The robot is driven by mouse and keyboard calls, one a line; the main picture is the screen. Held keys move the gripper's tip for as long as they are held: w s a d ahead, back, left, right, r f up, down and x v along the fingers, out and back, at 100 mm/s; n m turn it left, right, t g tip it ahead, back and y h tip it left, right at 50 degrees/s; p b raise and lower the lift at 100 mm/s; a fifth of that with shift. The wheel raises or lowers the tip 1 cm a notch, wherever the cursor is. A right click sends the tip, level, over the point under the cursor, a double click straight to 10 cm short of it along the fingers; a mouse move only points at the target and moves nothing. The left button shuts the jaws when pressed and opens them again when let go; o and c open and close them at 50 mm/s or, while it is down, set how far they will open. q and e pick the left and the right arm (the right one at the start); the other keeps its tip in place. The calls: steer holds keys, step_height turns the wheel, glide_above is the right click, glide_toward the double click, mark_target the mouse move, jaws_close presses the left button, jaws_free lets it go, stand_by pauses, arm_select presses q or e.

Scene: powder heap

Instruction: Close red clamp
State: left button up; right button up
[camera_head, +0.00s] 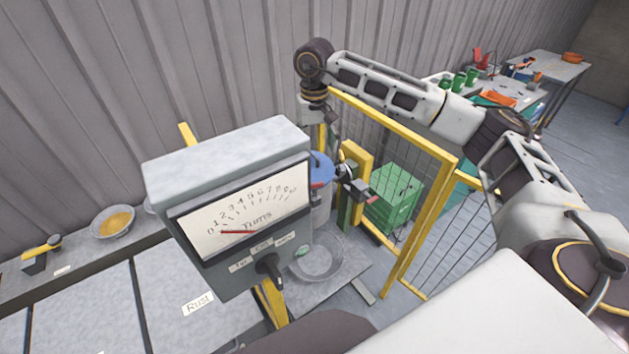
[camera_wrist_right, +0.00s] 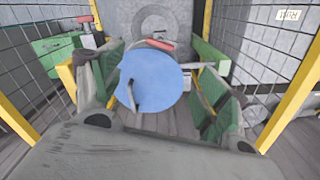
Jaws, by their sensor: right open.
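A round blue lid (camera_wrist_right: 150,80) lies below my right gripper (camera_wrist_right: 160,72) in the wrist view, with a black handle on it. A red handle (camera_wrist_right: 160,44) shows at the lid's far edge; it also shows beside the meter box in the head view (camera_head: 319,184). A second red-tipped part (camera_wrist_right: 86,18) is at the upper left, also seen in the head view (camera_head: 373,198). I cannot tell which is the task's clamp. My right gripper (camera_head: 325,130) hangs above the lid, open and partly hidden. Nothing shows between its fingers but the lid below. My left gripper is out of view.
A grey meter box (camera_head: 238,200) blocks part of the head view. A yellow mesh fence (camera_head: 420,155) stands right of the lid, with green crates (camera_head: 393,195) behind it. A metal bowl (camera_head: 318,258) sits below. Benches with bowls and tools stand left and far right.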

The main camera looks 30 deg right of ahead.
mark_target(315, 183)
steer(key=shift+f, duration=0.15)
steer(key=shift+f+p, duration=1.7)
steer(key=shift+f, duration=5.1)
steer(key=c, duration=1)
